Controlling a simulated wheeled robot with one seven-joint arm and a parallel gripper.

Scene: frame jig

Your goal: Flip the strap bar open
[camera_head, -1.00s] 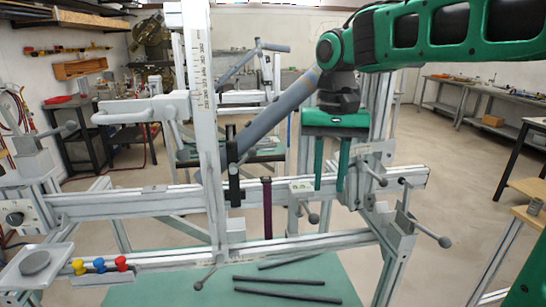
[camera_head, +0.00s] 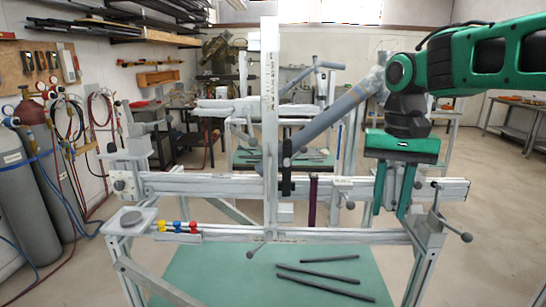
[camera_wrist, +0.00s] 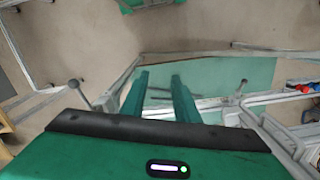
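A dark purple upright bar (camera_head: 313,200) crosses the front rail of the frame jig (camera_head: 230,186); it may be the strap bar, but I cannot tell for sure. A black clamp piece (camera_head: 287,168) is just left of it, at the grey slanted tube. My gripper (camera_head: 391,208) points down, right of the purple bar and apart from it, overlapping the right part of the rail in the picture. Its two green fingers are spread with nothing between them. The wrist view also shows the open fingers (camera_wrist: 160,77); I cannot make out the purple bar there.
A ball-ended lever (camera_head: 466,238) sticks out at the jig's right end. Dark rods (camera_head: 318,273) lie on the green surface below. Red, blue and yellow knobs (camera_head: 177,226) are at the left, with gas cylinders (camera_head: 28,190) beyond. Floor at the right is clear.

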